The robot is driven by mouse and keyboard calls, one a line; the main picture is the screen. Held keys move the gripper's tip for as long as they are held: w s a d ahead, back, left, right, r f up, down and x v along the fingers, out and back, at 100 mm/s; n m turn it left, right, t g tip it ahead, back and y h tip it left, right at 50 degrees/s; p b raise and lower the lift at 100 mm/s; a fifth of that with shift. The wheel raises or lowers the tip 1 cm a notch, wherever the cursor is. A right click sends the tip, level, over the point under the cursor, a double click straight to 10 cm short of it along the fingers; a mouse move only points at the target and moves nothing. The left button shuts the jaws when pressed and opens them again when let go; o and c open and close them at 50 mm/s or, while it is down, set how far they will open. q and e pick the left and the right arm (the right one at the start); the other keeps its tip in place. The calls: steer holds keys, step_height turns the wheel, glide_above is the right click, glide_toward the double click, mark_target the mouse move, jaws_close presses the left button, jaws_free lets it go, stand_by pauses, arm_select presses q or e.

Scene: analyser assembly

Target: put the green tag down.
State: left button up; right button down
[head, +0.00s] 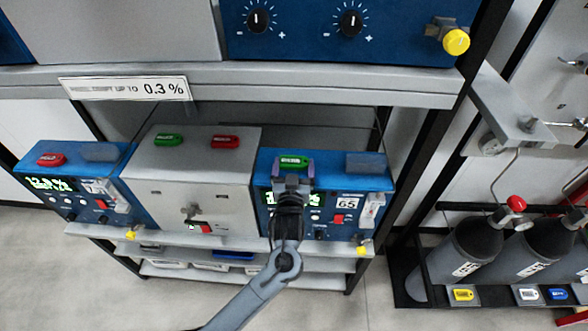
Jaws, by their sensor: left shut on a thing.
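My left gripper (293,168) is shut on a green tag (291,161), with one finger at each side of it. The tag is over the top of the right blue analyser (330,164); I cannot tell whether it touches that surface. My left wrist and arm hide part of this analyser's front. Another green tag (168,139) and a red tag (224,141) lie on top of the grey middle unit (190,175). A red tag (50,160) lies on the left blue analyser (116,152). My right gripper is not in view.
A shelf (330,86) with a "0.3 %" label (125,89) overhangs the units from behind. A dark block (364,162) stands at the right on the same analyser. Gas cylinders (470,250) stand at the right, with yellow, white and blue tags (463,294) before them.

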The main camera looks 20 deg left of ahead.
arm_select(q)
steer(key=shift+f, duration=0.2)
steer(key=o, duration=0.7)
steer(key=shift+o, duration=0.2)
steer(key=shift+r, duration=0.1)
steer(key=shift+r, duration=0.2)
steer(key=shift+s+d+f, duration=0.1)
steer(key=shift+s, duration=0.25)
steer(key=v, duration=1.1)
steer(key=s+f+m+g+h, duration=0.3)
steer(key=s+f+g+h, duration=0.3)
steer(key=s+f, duration=0.4)
steer(key=s+a+f+g, duration=0.1)
steer(key=s+g, duration=0.1)
steer(key=s, duration=0.4)
steer(key=s+a+f+m+g, duration=0.1)
steer(key=s+a+g, duration=0.1)
steer(key=s, duration=0.4)
steer(key=s+a+f+m+g, duration=0.1)
steer(key=s+a+f+g, duration=0.1)
steer(key=s, duration=0.4)
steer(key=shift+a+g+y, duration=0.25)
steer(key=shift+g+y, duration=0.05)
steer(key=shift+g, duration=0.5)
